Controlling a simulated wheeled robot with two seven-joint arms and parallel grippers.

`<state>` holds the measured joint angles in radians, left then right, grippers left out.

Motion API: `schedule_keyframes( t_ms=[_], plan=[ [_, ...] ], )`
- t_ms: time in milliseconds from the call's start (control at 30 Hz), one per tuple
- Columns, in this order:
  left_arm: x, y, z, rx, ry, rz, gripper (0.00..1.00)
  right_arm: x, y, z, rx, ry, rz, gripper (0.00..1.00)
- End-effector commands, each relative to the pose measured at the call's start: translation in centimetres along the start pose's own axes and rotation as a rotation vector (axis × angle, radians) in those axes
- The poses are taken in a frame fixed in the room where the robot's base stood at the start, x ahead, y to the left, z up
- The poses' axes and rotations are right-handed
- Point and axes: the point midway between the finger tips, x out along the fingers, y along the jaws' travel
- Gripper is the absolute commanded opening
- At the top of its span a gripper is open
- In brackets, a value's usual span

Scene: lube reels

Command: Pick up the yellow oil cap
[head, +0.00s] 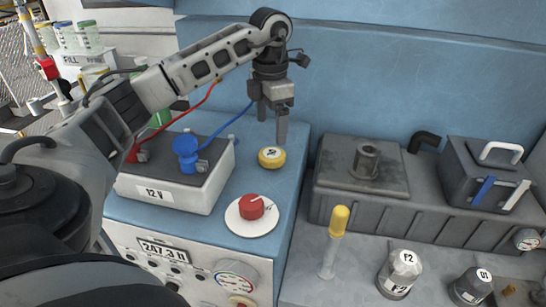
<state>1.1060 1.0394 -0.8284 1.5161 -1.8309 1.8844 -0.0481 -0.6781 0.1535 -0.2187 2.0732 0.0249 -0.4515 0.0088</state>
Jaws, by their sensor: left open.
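The yellow oil cap (271,158) is a small round yellow cap with a white label on top. It lies on the blue top of the cabinet, right of the white 12 V battery. My left gripper (271,126) points down just above and behind the cap, with its fingers apart. It appears not to touch the cap, though the exact gap is hard to judge. My right gripper is not in view.
A red knob (251,208) stands in front of the cap. The 12 V battery (176,190) with red and blue clamps is to the left. A grey ribbed tank (360,200) and a yellow-topped tube (334,240) stand to the right.

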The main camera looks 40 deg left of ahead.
Motion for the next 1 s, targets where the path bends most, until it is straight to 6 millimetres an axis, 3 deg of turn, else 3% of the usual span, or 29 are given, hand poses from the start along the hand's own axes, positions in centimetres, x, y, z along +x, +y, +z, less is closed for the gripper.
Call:
schedule_keyframes(
  t_ms=[100, 367, 633, 933, 1000],
  plan=[
    [1.9, 0.0, 0.0, 0.001, 0.002, -0.001, 0.82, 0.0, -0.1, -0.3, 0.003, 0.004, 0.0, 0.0],
    [3.8, -0.1, 0.0, 0.002, 0.001, -0.001, 0.82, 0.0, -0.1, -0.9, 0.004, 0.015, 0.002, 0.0],
    [7.6, -0.3, 0.1, 0.002, 0.001, -0.002, 0.82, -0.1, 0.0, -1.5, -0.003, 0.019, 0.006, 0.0],
    [8.3, -0.3, 0.2, 0.002, -0.002, 0.0, 0.82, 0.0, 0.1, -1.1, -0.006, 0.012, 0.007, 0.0],
    [8.3, -0.3, 0.2, 0.002, -0.002, 0.0, 0.66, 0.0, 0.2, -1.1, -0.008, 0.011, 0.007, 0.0]
  ],
)
